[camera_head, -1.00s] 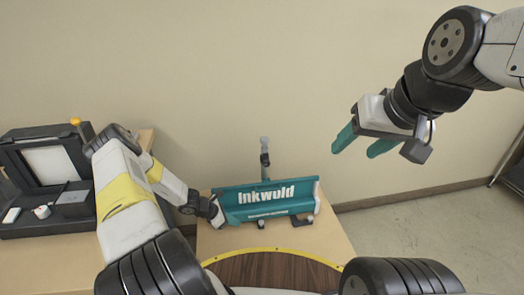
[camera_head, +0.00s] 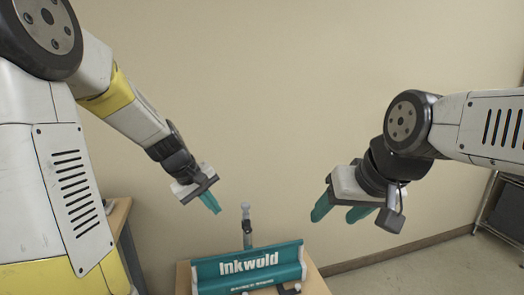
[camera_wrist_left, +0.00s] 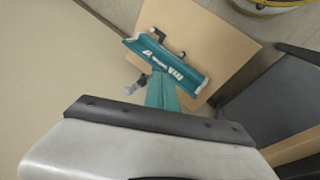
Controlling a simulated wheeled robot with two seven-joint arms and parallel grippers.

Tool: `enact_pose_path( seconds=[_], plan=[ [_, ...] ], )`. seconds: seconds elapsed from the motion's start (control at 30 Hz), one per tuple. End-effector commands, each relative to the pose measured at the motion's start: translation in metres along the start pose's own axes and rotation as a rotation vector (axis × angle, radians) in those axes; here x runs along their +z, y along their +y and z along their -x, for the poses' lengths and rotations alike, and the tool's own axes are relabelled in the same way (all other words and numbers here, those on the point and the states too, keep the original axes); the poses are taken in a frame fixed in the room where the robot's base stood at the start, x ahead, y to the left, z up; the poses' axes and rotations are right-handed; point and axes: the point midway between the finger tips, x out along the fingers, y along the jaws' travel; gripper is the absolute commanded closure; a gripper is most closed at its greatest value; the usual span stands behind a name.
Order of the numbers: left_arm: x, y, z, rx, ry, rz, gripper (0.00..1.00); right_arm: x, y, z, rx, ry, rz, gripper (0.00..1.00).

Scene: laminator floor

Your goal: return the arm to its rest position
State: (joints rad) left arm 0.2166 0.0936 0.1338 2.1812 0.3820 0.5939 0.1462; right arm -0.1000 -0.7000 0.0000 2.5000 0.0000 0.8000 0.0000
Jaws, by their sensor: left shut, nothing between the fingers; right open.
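My left gripper (camera_head: 209,201) is raised in front of the wall, to the upper left of the teal Inkwold machine. Its teal fingers are together with nothing between them; they also show in the left wrist view (camera_wrist_left: 161,92), pointing toward the machine but apart from it. My right gripper (camera_head: 343,211) hangs in the air at the right with its two teal fingers spread and empty. The teal Inkwold machine (camera_head: 250,268) sits on a light wooden table at the bottom of the head view and shows whole in the left wrist view (camera_wrist_left: 166,62).
The light wooden table (camera_wrist_left: 215,30) bears the machine. A grey post (camera_head: 247,228) stands behind it. Another table edge (camera_head: 119,215) shows at the left behind my left arm. A dark metal rack (camera_head: 492,205) stands at the far right. The wall area between my grippers is clear.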

Motion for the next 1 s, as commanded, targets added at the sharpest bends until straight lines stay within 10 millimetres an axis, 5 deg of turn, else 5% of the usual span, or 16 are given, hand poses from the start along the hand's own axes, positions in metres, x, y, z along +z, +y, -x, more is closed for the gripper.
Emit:
enact_pose_path(
  seconds=[0.2, 0.4, 0.63, 1.0],
  plan=[
    [0.060, 0.003, 0.082, -0.036, 0.096, -0.288, 1.00, 0.000, 0.000, 0.000, 0.000, 0.000, 0.000, 0.42],
    [0.112, -0.015, 0.133, -0.067, 0.178, -0.506, 1.00, 0.000, 0.000, 0.000, 0.000, 0.000, 0.000, 0.42],
    [0.143, -0.037, 0.157, -0.088, 0.236, -0.641, 1.00, 0.000, 0.000, 0.000, 0.000, 0.000, 0.000, 0.42],
    [0.147, -0.041, 0.160, -0.093, 0.244, -0.663, 1.00, 0.000, 0.000, 0.000, 0.000, 0.000, 0.000, 0.42]
  ],
)
